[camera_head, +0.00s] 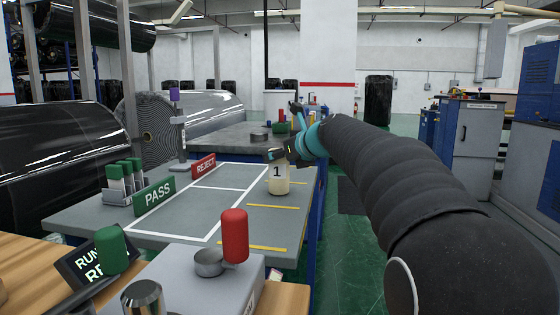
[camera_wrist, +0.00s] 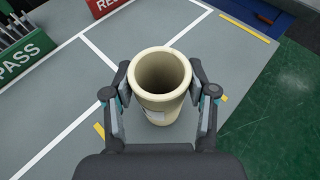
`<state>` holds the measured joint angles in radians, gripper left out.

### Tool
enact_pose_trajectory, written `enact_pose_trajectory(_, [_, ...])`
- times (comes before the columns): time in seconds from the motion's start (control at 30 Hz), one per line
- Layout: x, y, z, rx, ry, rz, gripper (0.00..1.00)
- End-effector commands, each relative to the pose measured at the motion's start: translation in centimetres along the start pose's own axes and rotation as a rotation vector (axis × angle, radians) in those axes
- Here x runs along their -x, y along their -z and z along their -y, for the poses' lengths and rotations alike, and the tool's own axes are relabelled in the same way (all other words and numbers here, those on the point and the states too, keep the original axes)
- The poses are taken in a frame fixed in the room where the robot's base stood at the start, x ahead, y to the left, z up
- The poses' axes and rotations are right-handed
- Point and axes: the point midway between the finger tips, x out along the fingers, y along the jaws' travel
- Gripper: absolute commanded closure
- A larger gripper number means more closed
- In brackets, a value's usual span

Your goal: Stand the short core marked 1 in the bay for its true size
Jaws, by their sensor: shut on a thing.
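The short core marked 1 (camera_head: 278,182) is a cream hollow cylinder with a label. My gripper (camera_head: 290,155) is shut on its upper part. In the wrist view the core (camera_wrist: 158,102) stands upright between the two fingers of my gripper (camera_wrist: 160,88), and its open top faces the camera. It is over the right part of the grey table (camera_head: 150,222), among yellow lines. I cannot tell whether its base touches the table.
A grey box with a red-capped post (camera_head: 234,235) is in the foreground. A measuring stand (camera_head: 177,130) rises behind the signs. The table's middle is clear; green floor lies to its right.

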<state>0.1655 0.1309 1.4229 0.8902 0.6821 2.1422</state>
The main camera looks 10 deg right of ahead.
Motion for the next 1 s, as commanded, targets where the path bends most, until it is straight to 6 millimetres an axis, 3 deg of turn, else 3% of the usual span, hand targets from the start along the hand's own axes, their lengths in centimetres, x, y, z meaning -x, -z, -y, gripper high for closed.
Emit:
enact_pose_trajectory(0.37, [-0.1, 0.4, 0.0, 0.001, 0.000, 0.001, 0.88])
enact_pose_trajectory(0.4, [-0.1, 0.3, 0.0, 0.001, 0.000, 0.001, 0.36])
enact_pose_trajectory(0.47, [-0.1, 0.3, 0.0, 0.001, 0.000, 0.001, 0.21])
enact_pose_trajectory(0.5, [-0.1, 0.3, 0.0, 0.001, 0.000, 0.001, 0.19])
enact_pose_trajectory(0.87, [0.1, -0.1, 0.0, 0.001, 0.000, 0.002, 0.19])
enact_pose_trajectory(1.0, [1.7, 0.0, 0.0, 0.002, 0.001, 0.003, 0.19])
